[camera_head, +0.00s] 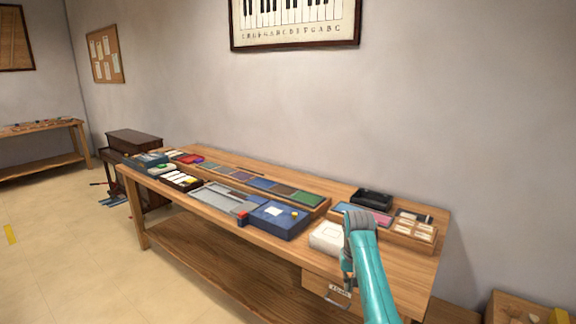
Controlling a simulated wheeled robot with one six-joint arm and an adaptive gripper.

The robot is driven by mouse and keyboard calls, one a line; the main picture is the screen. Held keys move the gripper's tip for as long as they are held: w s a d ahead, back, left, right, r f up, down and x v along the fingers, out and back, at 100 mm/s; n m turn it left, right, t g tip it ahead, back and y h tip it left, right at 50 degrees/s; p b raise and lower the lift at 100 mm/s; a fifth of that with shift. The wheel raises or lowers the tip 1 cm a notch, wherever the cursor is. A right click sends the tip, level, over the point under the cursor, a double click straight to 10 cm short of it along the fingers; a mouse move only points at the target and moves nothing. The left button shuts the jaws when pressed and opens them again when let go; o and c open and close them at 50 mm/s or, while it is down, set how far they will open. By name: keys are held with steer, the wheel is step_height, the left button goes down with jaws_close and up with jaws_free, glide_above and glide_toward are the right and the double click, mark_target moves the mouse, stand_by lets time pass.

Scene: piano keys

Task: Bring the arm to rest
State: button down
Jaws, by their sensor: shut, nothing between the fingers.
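My teal arm rises from the lower right of the head view, in front of the workbench (272,177). It ends in a grey part that bends down, with my gripper (347,262) at its lower end. The gripper is shut and empty, in front of the bench's right part. The separate fingertips are too small to make out. A white box (326,237) sits on the bench just left of the grey part.
A blue box (278,220) and a grey tray (222,197) stand on the bench left of the white box. A black box (372,199) and a compartmented tray (411,229) are behind my arm. A labelled drawer (315,283) is under the bench.

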steer(key=s+f+t, duration=0.2)
steer(key=s+f, duration=0.3)
steer(key=f, duration=0.6)
steer(key=s+f+t, duration=0.1)
steer(key=s+f, duration=0.4)
steer(key=f, duration=0.6)
steer(key=s+f+t, duration=0.2)
steer(key=s+f, duration=0.3)
steer(key=s, duration=0.5)
steer(key=s+f+t, duration=0.2)
steer(key=s+f, duration=0.2)
steer(key=s, duration=0.7)
steer(key=s+r+t, duration=0.1)
steer(key=s+r, duration=0.2)
steer(key=s, duration=0.4)
steer(key=s+r+n+t, duration=0.1)
steer(key=s+r, duration=0.2)
steer(key=s, duration=0.4)
steer(key=s+r+t, duration=0.1)
steer(key=s+r, duration=0.1)
steer(key=s, duration=0.5)
steer(key=s+r+t, duration=0.2)
steer(key=s+r, duration=0.5)
steer(key=r, duration=0.4)
steer(key=s+r+t, duration=0.2)
steer(key=s+r, duration=0.5)
steer(key=r, duration=0.4)
steer(key=shift+r, duration=0.25)
